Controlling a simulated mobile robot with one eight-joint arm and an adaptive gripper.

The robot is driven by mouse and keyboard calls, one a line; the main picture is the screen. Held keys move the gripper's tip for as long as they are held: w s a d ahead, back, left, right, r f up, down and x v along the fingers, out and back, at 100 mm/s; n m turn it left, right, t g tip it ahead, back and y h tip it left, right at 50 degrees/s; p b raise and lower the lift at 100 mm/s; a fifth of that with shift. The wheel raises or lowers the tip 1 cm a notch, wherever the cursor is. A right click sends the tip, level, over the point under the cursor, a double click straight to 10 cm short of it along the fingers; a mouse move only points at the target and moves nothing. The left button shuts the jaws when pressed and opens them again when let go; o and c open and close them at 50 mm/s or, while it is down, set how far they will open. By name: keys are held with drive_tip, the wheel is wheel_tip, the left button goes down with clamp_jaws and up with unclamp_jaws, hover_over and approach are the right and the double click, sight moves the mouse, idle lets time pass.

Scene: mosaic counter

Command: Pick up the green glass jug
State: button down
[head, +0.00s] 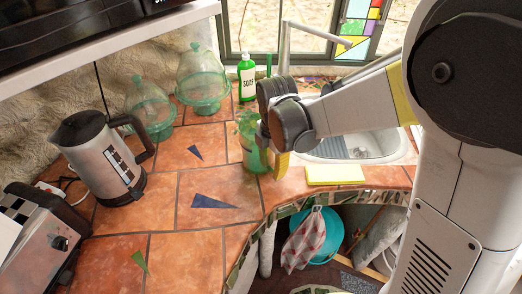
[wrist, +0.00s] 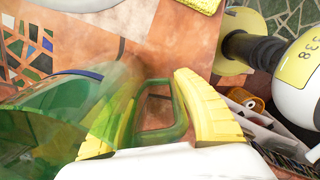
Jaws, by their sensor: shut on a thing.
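The green glass jug (head: 248,152) is near the counter's inner edge, left of the sink, and looks upright. My gripper (head: 274,160) is at its right side, partly covering it. In the wrist view the jug's transparent green body (wrist: 45,125) fills the lower left. Its handle lies between the ribbed yellow fingers of my gripper (wrist: 160,110), which are shut on the jug. I cannot tell whether the jug's base touches the tiles.
A kettle (head: 103,160) and a toaster (head: 45,240) stand at left. Two glass domes (head: 203,82) and a soap bottle (head: 247,80) stand behind. Tiles left of the jug are mostly clear.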

drive_tip(key=shift+r+p, duration=0.35)
drive_tip(key=shift+r, duration=0.25)
drive_tip(key=r+p, duration=0.1)
drive_tip(key=r, duration=0.1)
drive_tip(key=d+r, duration=0.1)
drive_tip(key=shift+r+p, duration=0.35)
drive_tip(key=shift+p, duration=0.05)
drive_tip(key=s+d+r+p, duration=0.1)
drive_tip(key=d+r+p, duration=0.2)
drive_tip(key=d+r, duration=0.3)
drive_tip(key=d, duration=0.4)
drive_tip(key=shift+s+d, duration=0.25)
drive_tip(key=shift+d, duration=0.05)
